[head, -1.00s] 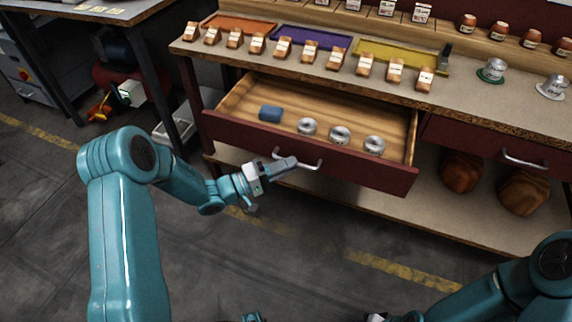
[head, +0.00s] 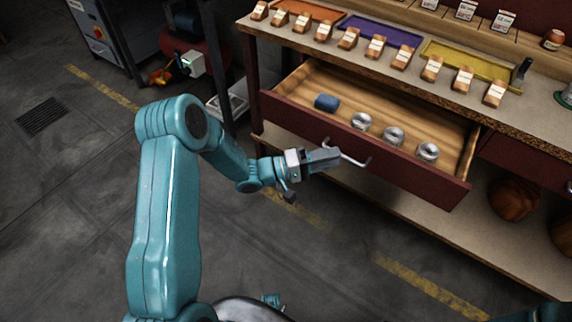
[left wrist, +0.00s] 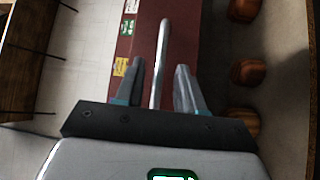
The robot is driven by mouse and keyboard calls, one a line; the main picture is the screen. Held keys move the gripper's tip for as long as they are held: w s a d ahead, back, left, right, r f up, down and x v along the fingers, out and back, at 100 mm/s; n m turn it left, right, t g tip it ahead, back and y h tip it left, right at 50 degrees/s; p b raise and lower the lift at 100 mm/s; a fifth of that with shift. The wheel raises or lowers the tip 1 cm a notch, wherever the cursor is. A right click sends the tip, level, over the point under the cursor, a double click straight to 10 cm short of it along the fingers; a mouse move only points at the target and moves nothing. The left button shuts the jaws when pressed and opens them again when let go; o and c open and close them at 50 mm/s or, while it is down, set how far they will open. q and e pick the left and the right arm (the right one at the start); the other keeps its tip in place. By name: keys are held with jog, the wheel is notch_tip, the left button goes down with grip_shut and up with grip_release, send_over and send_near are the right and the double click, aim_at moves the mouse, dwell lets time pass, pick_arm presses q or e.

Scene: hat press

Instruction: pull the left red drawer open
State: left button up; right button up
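The left red drawer (head: 420,178) stands pulled out under the bench top, its wooden inside showing. Inside it are a blue cylinder (head: 326,102) and several silver round pieces (head: 394,136). Its metal bar handle (head: 352,157) is on the front panel. My left gripper (head: 328,158) is at the left part of the handle. In the left wrist view, the handle (left wrist: 161,50) runs between the two fingers (left wrist: 160,88), with a gap on each side. The red drawer front (left wrist: 148,28) lies beyond. The gripper is open around the handle. My right gripper is out of view.
Orange, purple (head: 382,31) and yellow (head: 470,60) trays and several labelled wooden blocks (head: 376,47) stand on the bench top. Brown round objects (head: 513,199) sit on the lower shelf. The floor in front of the drawer is clear.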

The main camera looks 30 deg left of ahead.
pick_arm(q)
jog(key=v, duration=1.5)
jog(key=shift+p, duration=0.35)
jog(key=shift+w, duration=0.1)
